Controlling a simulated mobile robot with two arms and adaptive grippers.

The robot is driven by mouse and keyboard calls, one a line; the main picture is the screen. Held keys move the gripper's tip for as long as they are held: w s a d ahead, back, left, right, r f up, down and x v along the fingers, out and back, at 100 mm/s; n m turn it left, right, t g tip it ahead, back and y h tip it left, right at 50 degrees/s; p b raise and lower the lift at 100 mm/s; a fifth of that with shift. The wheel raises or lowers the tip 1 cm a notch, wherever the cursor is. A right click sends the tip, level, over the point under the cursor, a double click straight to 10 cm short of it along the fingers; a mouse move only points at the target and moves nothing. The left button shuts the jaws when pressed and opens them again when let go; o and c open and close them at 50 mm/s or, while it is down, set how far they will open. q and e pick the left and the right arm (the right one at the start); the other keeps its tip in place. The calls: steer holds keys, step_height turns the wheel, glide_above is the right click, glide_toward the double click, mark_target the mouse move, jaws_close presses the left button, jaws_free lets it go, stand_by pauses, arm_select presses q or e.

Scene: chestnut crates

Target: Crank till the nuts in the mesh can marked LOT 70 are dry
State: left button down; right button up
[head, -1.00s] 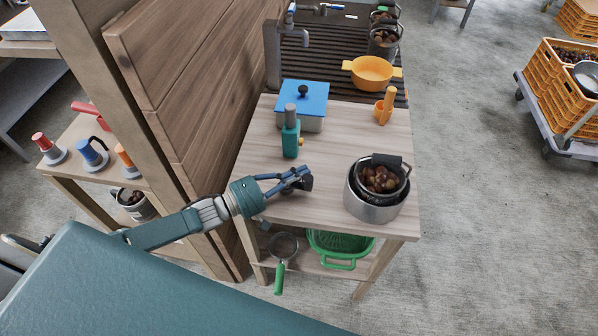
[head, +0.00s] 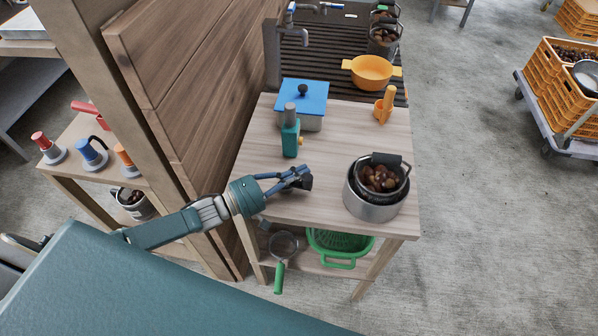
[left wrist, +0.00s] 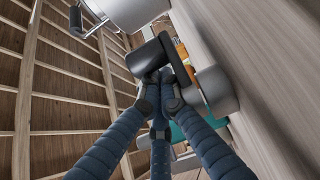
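A mesh can (head: 398,191) full of brown nuts sits inside a wider steel pot (head: 372,212) at the table's right front. A dark tag (head: 387,160) stands at its rim; I cannot read any marking. My left gripper (head: 304,180) is above the table, left of the pot and apart from it. Its blue fingers converge at dark tips. In the left wrist view, the fingers (left wrist: 158,85) come together beside a black block (left wrist: 149,56); I cannot tell whether they hold it. My right gripper is out of view.
A teal tool (head: 290,138) and a blue-lidded box (head: 303,98) stand behind my left gripper. An orange holder (head: 383,107) and yellow pan (head: 371,73) are farther back. More cans of nuts (head: 383,48) stand at the back right. A green basket (head: 340,262) is below.

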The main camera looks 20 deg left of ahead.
arm_select(q)
steer(key=shift+s+d+f, duration=0.1)
steer(key=shift+d, duration=0.05)
steer(key=shift+s, duration=0.1)
steer(key=v, duration=1.2)
steer(key=shift+w, duration=0.25)
steer(key=shift+s+a, duration=0.1)
steer(key=shift+a, duration=0.15)
